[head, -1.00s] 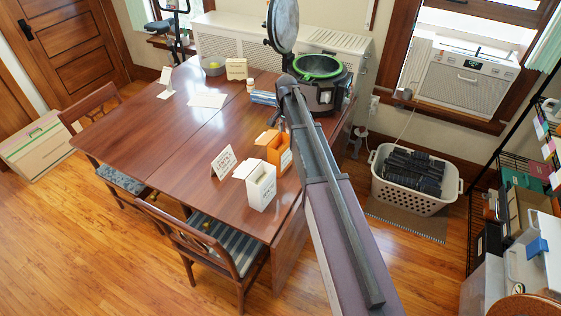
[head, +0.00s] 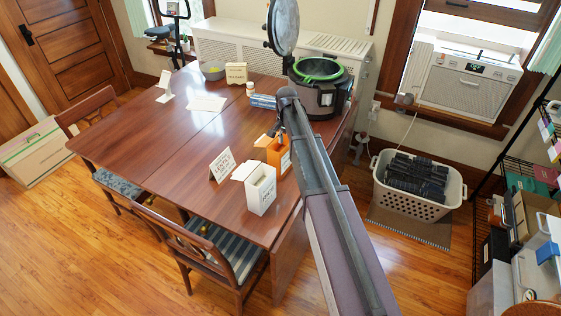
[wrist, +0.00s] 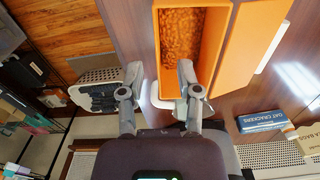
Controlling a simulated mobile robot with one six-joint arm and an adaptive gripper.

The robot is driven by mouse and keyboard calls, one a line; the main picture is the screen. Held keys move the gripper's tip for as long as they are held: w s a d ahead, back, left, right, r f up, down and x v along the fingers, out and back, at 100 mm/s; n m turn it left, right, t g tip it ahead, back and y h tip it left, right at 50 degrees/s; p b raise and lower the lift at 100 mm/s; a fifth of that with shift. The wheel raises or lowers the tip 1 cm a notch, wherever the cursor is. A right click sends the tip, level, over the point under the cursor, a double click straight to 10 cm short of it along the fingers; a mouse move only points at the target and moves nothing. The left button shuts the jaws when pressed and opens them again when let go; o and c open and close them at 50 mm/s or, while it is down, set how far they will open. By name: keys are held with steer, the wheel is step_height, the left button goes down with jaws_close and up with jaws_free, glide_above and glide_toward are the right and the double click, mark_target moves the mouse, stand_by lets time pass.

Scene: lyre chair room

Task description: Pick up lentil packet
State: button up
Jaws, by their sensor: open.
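An orange open-topped carton (head: 274,151) stands on the table. In the wrist view the orange carton (wrist: 195,45) shows small orange-brown, lentil-like pieces inside and its lid folded out to the right. I cannot read a lentil label on it, and no separate packet can be made out. My gripper (wrist: 158,92) is open, its two fingers apart at the carton's near edge, the right finger overlapping the carton in the picture. In the head view my gripper (head: 274,129) hangs just behind the carton, partly hidden by my arm. I cannot tell if it touches.
A white carton (head: 261,189) and a sign card (head: 222,165) stand close to the orange carton. A dark cooker (head: 319,91) with raised lid is behind. A blue cracker box (wrist: 262,122) lies near the cooker. The table's left half (head: 135,140) is mostly clear.

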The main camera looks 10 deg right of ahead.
mark_target(287, 147)
steer(key=f+b, duration=0.3)
steer(key=shift+w+d+f+b, duration=0.1)
steer(key=shift+d+f+b, duration=0.15)
steer(key=shift+b, duration=0.05)
steer(key=shift+f+b, duration=0.85)
jaws_close()
